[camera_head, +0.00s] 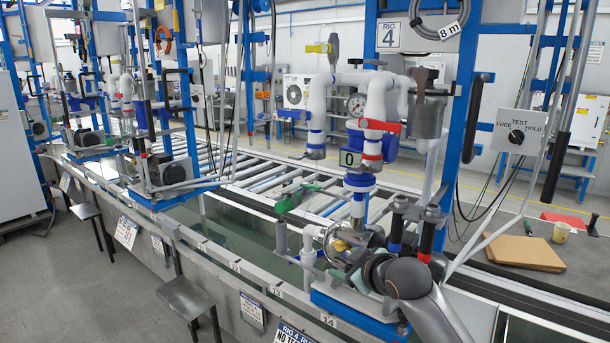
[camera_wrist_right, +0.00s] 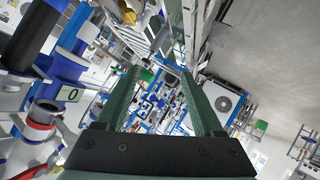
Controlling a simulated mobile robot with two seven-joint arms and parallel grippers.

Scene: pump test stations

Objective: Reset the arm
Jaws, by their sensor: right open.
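My right arm (camera_head: 425,308) comes in at the lower right of the head view and reaches left across the front of the rig marked 4. My left gripper is not in view.
Close to my right arm are white pipes, a red lever (camera_head: 381,126), a pressure gauge (camera_head: 357,104) and upright posts. A trough (camera_head: 238,222) runs along the front. A tan board (camera_head: 520,252) lies on the bench at right. A grey stool (camera_head: 186,297) stands in front.

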